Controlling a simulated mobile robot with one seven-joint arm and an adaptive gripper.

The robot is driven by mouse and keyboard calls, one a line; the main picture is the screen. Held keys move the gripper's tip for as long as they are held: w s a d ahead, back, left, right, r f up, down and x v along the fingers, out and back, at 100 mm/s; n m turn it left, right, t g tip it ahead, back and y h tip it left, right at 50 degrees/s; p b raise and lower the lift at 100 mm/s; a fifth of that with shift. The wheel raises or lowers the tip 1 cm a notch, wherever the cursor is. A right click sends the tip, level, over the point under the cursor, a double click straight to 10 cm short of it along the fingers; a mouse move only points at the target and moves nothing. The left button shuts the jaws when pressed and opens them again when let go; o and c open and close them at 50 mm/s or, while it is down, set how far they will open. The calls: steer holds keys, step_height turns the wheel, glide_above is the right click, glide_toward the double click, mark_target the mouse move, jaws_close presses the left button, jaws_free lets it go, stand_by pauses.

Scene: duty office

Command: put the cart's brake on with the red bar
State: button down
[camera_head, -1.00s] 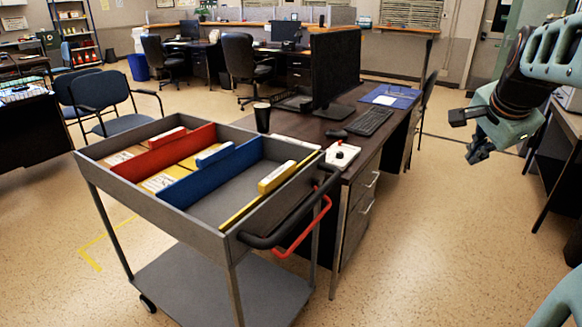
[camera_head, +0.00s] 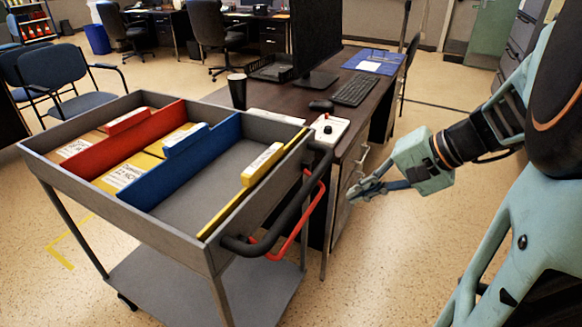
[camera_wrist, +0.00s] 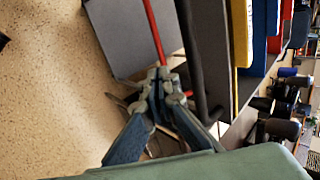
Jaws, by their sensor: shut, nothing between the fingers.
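The grey cart (camera_head: 215,262) stands at the left of the head view, with a tray on top and a lower shelf. Its black push handle (camera_head: 290,215) is at the tray's right end. The red bar (camera_head: 305,222) hangs just outside and below that handle. My gripper (camera_head: 352,194) is right of the bar, apart from it in the head view, with its fingers together and empty. In the wrist view, the fingertips (camera_wrist: 160,78) point toward the red bar (camera_wrist: 155,30) and the black handle (camera_wrist: 188,50). I cannot tell there whether they touch the bar.
The dark desk (camera_head: 275,97) stands right behind the cart, with a monitor (camera_head: 318,40), keyboard (camera_head: 353,90) and black cup (camera_head: 237,90). A blue chair (camera_head: 70,85) is at the left. Floor is open at the right.

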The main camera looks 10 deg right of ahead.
mark_target(306, 218)
steer(key=b+x, duration=0.4)
steer(key=x, duration=1)
steer(key=shift+s, duration=0.1)
stand_by(0.3)
